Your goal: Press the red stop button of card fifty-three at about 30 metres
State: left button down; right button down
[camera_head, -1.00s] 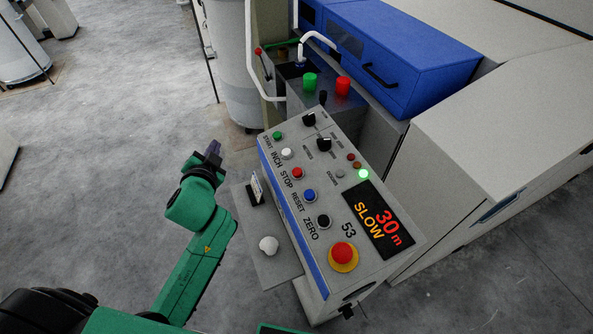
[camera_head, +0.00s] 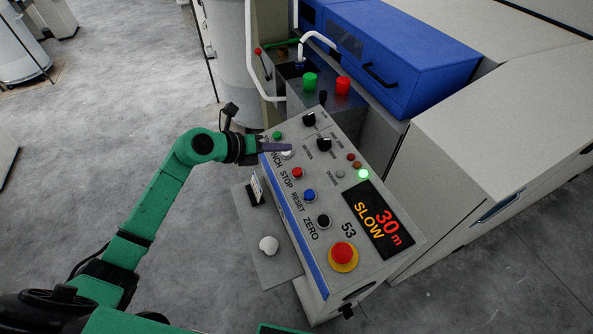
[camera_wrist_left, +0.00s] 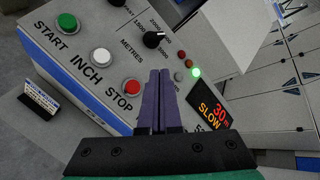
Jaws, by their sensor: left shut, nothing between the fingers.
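The control panel (camera_head: 334,205) of card 53 is sloped, with a column of buttons at its left side. The red stop button (camera_head: 297,173) lies beside the word STOP; it also shows in the left wrist view (camera_wrist_left: 131,88), just left of the fingers. The display (camera_head: 379,220) reads 30 m and SLOW in lit figures. My left gripper (camera_head: 290,149) is shut and empty, its purple fingers over the panel near the white inch button (camera_head: 286,154). In the left wrist view the fingers (camera_wrist_left: 160,75) point up the panel. I cannot tell their height above it. My right gripper is not seen.
A larger red mushroom button (camera_head: 342,253) on a yellow base sits low on the panel. Green start (camera_head: 277,135), blue reset (camera_head: 309,195) and black zero (camera_head: 323,221) buttons share the column. A small shelf (camera_head: 272,268) with a white knob juts out at left.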

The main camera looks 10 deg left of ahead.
pick_arm(q)
jog(key=b, duration=0.6)
send_near(300, 169)
jog(key=w+d, duration=0.3)
jog(key=shift+w+d+f, duration=0.25)
jog(key=shift+w+d+f+b, duration=0.15)
jog(key=shift+f+b, duration=0.35)
jog(key=shift+f, duration=0.05)
dwell(0.9)
jog(key=shift+d+f, duration=0.1)
jog(key=shift+f, duration=0.25)
jog(key=shift+w+d+f+b, duration=0.1)
jog(key=shift+f+b, duration=0.45)
jog(key=shift+b, duration=0.05)
dwell(0.4)
dwell(0.4)
jog(key=shift+r+p, duration=0.85)
jog(key=shift+r, duration=0.1)
